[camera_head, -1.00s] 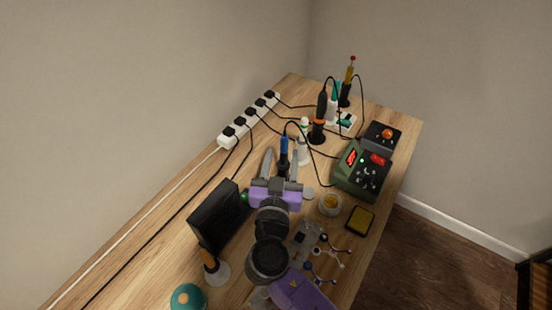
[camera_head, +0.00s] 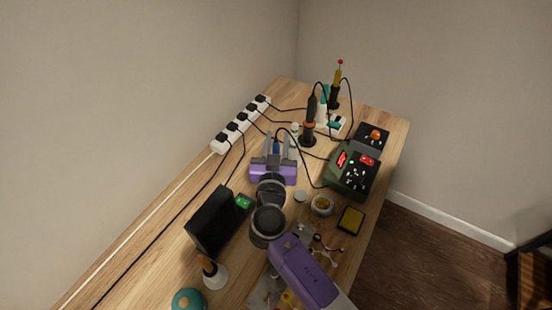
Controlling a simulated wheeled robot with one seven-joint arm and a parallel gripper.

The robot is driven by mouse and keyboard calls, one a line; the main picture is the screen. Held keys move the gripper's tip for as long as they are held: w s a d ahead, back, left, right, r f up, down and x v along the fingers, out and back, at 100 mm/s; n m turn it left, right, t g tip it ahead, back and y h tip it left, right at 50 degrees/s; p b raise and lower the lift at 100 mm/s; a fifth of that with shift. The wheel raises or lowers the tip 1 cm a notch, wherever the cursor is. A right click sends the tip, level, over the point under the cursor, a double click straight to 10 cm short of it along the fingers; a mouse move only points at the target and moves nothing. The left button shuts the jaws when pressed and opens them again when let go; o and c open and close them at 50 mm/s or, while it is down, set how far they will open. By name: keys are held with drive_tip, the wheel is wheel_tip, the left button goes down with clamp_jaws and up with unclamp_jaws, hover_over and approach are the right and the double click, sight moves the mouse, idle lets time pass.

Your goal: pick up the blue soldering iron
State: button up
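The blue soldering iron (camera_head: 277,148) stands upright toward the back of the workbench; only a short blue part of it shows. My gripper (camera_head: 277,138), with a purple body and grey fingers, reaches forward to it. The fingers are open, one on each side of the blue handle. I cannot tell whether either finger touches it. The gripper body hides the iron's lower part and its holder.
A black-and-orange iron (camera_head: 309,120) stands close behind to the right. A green soldering station (camera_head: 351,172) is to the right. A power strip (camera_head: 240,124) lies at the left, with cables across the wooden bench (camera_head: 172,250). A black box (camera_head: 217,219) stands left of my arm.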

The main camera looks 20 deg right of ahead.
clamp_jaws()
wheel_tip(320, 180, up, 20)
idle(0.7)
drive_tip(key=c, duration=0.5)
unclamp_jaws()
clamp_jaws()
